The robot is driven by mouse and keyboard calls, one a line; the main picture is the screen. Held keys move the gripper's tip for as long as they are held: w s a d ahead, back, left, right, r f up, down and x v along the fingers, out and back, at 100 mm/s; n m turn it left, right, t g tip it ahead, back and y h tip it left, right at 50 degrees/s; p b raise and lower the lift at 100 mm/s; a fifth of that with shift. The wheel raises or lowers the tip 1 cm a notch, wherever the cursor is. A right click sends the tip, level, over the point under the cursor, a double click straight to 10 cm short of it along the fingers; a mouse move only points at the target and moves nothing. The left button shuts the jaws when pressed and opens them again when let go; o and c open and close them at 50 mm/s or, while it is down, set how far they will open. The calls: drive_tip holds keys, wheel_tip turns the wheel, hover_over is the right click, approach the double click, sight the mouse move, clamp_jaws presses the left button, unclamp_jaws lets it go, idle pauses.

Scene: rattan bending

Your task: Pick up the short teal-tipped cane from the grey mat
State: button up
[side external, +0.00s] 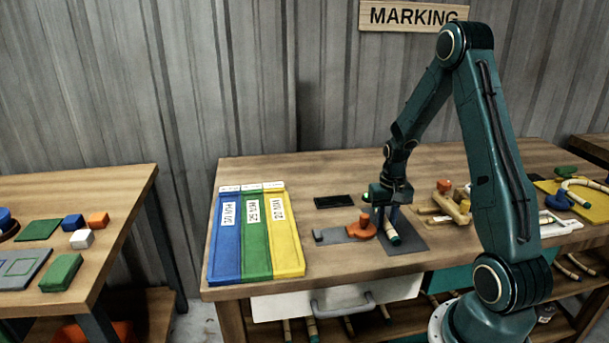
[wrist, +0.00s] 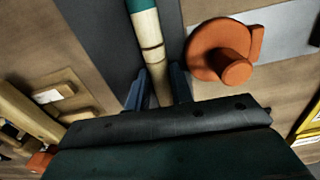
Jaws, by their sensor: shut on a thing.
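The short teal-tipped cane (side external: 391,230) is pale with dark bands, and its teal end points toward the front of the bench. In the wrist view the cane (wrist: 151,45) runs up from between the fingers, teal end at the top edge. My gripper (wrist: 157,88) is shut on the cane, one blue finger on each side; in the side view my gripper (side external: 383,216) is low over the grey mat. The grey mat (side external: 410,243) lies beneath, and it also shows in the wrist view (wrist: 95,35). I cannot tell whether the cane touches the mat. Its far end is hidden.
An orange round fixture (side external: 363,229) on a grey plate stands close left of the gripper. A wooden jig (side external: 452,205) stands close right. Blue, green and yellow trays (side external: 255,235) lie at the bench's left. A black flat pad (side external: 334,201) lies behind the fixture.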

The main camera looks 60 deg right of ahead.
sight(386, 220)
drive_tip(key=shift+r, duration=0.15)
wheel_tip(386, 220, up, 20)
idle(0.7)
idle(0.5)
